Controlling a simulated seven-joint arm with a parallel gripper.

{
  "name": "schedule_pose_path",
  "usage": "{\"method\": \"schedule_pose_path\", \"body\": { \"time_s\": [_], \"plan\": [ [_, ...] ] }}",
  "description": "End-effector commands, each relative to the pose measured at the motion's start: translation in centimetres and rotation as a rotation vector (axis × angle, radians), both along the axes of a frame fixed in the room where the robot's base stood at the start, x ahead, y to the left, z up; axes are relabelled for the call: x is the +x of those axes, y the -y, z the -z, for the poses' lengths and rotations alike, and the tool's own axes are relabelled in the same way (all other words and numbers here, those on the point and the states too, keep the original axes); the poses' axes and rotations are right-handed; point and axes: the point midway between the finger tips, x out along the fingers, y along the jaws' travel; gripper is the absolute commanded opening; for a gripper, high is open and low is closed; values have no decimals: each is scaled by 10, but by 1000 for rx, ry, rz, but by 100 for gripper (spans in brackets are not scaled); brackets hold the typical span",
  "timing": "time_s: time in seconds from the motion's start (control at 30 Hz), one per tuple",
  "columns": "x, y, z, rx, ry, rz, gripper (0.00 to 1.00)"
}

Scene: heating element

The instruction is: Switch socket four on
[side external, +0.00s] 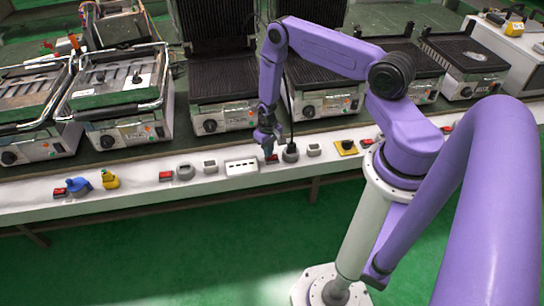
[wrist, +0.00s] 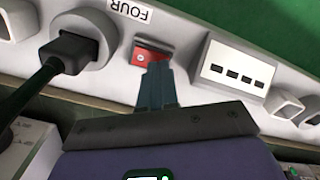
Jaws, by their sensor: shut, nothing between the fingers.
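The red rocker switch (wrist: 150,55) sits directly beside a white label reading FOUR (wrist: 132,9), upside down in the wrist view. It also shows in the side view (side external: 272,160), partly hidden by my gripper (side external: 269,150). Socket four (wrist: 96,32) is a round grey socket left of the switch in the wrist view, with a black plug (wrist: 66,52) in it. My gripper (wrist: 157,70) is shut and empty. Its fingertips overlap the switch's near edge in the wrist view; I cannot tell whether they touch it, or whether the switch is on.
A white box with several black slots (wrist: 236,70) stands right of the switch in the wrist view. The plug's black cable (wrist: 22,98) lies close on the left. In the side view, other red switches (side external: 166,176) line the white ledge (side external: 130,199), and contact grills (side external: 222,115) stand behind it.

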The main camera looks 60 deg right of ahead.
Motion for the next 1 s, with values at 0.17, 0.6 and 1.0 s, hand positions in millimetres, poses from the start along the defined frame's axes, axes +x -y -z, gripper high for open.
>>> {"method": "schedule_pose_path", "body": {
  "time_s": [0.17, 0.6, 1.0],
  "plan": [
    [0, 0, 2, 0, 1, 0, 0],
    [0, 0, 8, 0, 0, 0, 0],
    [0, 0, -3, 0, 1, 1, 0]
  ]
}}
